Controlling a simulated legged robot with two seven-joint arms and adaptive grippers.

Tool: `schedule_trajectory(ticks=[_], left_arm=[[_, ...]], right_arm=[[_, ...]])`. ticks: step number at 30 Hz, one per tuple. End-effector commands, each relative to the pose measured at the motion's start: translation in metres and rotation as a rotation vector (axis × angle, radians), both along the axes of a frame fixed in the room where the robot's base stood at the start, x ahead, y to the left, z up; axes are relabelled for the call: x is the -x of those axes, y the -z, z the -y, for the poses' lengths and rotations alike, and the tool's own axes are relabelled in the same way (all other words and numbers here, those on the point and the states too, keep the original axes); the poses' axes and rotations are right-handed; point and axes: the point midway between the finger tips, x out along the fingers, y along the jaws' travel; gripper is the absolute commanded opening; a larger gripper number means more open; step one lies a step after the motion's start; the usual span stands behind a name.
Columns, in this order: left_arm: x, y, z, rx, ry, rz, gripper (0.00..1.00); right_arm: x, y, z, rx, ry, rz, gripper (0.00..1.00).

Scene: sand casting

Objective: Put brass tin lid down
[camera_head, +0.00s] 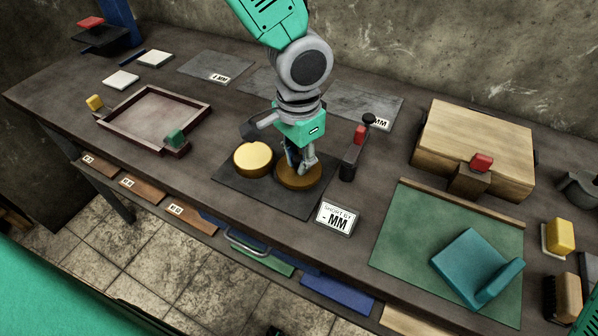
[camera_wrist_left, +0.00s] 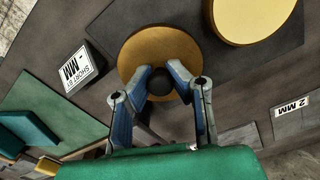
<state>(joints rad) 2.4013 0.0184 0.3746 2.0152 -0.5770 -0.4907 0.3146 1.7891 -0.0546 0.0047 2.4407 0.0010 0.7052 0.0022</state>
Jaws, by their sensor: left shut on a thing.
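The brass tin lid (camera_head: 299,183) is a round brown-gold disc with a dark knob, over the dark mat (camera_head: 234,192). My left gripper (camera_head: 299,165) points down and is shut on the lid's knob. In the wrist view the lid (camera_wrist_left: 137,52) lies level beneath the fingers, which close on the dark knob (camera_wrist_left: 160,88). I cannot tell whether the lid touches the mat or hovers just above it. A round brass tin (camera_head: 253,157) with a pale gold top stands left of the lid on the same mat; it also shows in the wrist view (camera_wrist_left: 252,16).
A "SHORT BY - MM" sign (camera_head: 338,218) stands near the mat's front right corner. A dark upright tool (camera_head: 352,157) with a red part stands behind right. A wooden box (camera_head: 475,140) and green mat (camera_head: 400,240) are right. A shallow tray (camera_head: 200,103) is left.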

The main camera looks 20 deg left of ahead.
Motion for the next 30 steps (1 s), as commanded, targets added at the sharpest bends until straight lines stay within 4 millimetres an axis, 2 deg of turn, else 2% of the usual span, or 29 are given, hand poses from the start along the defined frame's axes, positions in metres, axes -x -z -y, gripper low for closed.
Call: schedule_trajectory(ticks=[8,18,19,20,30], left_arm=[[0.001,0.035,-0.001,-0.001,-0.001,-0.003,0.0],[0.0,0.038,0.0,0.0,-0.002,-0.001,0.0],[0.0,0.038,0.0,0.0,-0.002,-0.001,0.24],[0.0,0.038,0.0,0.0,-0.002,-0.001,0.34],[0.0,0.035,-0.001,0.0,-0.002,-0.001,0.34]], right_arm=[[0.0,0.005,0.0,0.0,0.0,0.0,1.0],[0.0,0.005,0.0,0.0,0.0,0.0,1.0],[0.0,0.005,0.0,0.0,0.0,0.0,1.0],[0.0,0.005,0.0,0.0,0.0,0.0,1.0],[0.0,0.004,0.0,0.0,0.0,0.0,1.0]])
